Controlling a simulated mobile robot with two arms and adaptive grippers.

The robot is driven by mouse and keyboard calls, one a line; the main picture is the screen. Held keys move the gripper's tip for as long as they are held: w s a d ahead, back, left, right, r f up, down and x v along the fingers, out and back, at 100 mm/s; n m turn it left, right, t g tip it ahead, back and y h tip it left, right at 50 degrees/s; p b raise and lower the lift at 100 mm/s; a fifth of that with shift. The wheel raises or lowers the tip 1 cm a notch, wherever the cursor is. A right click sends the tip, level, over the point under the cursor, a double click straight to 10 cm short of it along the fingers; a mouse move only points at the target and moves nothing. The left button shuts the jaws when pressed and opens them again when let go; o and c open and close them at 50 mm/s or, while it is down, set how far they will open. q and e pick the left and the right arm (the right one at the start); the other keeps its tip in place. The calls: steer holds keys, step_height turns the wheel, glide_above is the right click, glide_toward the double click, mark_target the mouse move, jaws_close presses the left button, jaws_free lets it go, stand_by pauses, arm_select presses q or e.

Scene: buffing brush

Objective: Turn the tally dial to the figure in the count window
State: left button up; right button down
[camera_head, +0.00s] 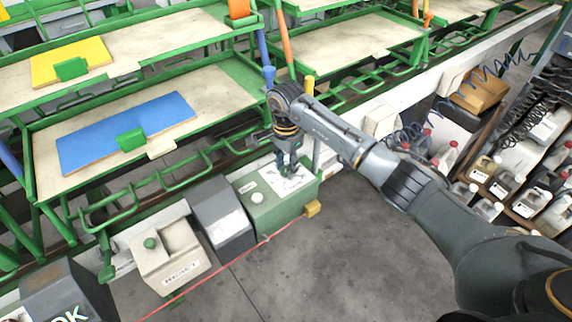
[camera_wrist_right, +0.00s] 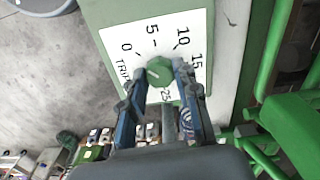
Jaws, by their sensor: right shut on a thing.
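The tally dial is a small green knob (camera_wrist_right: 160,71) on a white scale plate (camera_wrist_right: 140,34) in the right wrist view. The plate carries the figures 0, 5, 10, 15 and 25 and a partly hidden word. A pale mark shows on the knob, but the figure it points to is unclear. My right gripper (camera_wrist_right: 157,80) is shut on the knob, one finger on each side. In the head view my right gripper (camera_head: 288,172) reaches down onto the plate on a green box (camera_head: 275,218) and hides the knob. I cannot make out a count window. My left gripper is not in view.
A grey box (camera_head: 222,212) and a beige box (camera_head: 165,258) with a green button stand left of the green box. Green racks with a blue board (camera_head: 125,132) and a yellow board (camera_head: 70,62) stand behind. Bottles (camera_head: 485,168) fill shelves at right. The floor in front is clear.

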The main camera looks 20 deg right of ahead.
steer(key=shift+m+b, duration=0.3)
steer(key=shift+m, duration=0.4)
steer(key=m+b, duration=0.1)
steer(key=m, duration=0.3)
steer(key=m+b, duration=0.1)
steer(key=m, duration=0.2)
steer(key=shift+m, duration=0.4)
steer(key=m, duration=0.3)
steer(key=shift+m+b, duration=0.3)
steer(key=shift+m, duration=0.1)
steer(key=m, duration=0.3)
steer(key=shift+m, duration=0.3)
steer(key=m, duration=0.3)
steer(key=shift+m, duration=0.3)
steer(key=m, duration=0.6)
steer(key=shift+m, duration=0.4)
